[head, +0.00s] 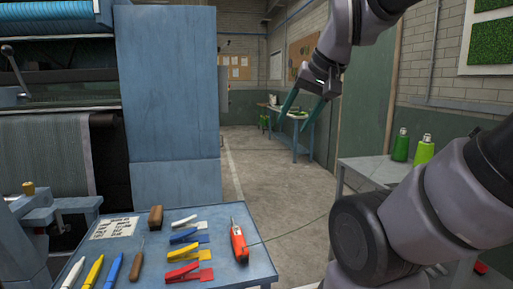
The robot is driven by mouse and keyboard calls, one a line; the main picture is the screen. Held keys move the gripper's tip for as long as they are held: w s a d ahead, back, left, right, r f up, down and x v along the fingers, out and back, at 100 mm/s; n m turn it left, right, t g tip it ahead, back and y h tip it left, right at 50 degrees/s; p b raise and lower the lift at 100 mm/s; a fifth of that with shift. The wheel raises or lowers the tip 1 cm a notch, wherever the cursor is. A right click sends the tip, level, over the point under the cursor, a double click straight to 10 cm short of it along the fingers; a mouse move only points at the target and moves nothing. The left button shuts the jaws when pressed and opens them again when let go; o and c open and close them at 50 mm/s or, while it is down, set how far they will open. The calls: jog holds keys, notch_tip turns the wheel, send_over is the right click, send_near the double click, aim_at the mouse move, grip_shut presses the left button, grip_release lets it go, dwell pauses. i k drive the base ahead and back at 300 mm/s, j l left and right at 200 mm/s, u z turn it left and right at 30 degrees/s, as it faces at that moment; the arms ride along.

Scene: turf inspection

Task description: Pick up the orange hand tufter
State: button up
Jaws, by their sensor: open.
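The orange hand tufter (239,242) lies on the blue table (255,264) at the lower middle of the head view, near the table's right side.
Left of the tufter lie red (186,273), blue (187,237) and white (184,222) clip-like tools, a brown block (155,216), an awl (137,264) and several pens. A blue machine (172,110) stands behind. Green bottles (423,150) stand on the right bench (372,167).

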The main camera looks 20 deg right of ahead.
aim_at(237, 237)
jog(key=u, duration=1.5)
jog(key=z, duration=1.35)
jog(key=j+z, duration=0.2)
jog(key=j, duration=0.6)
jog(key=j+z, duration=0.15)
jog(key=j, duration=0.6)
jog(key=k, duration=0.05)
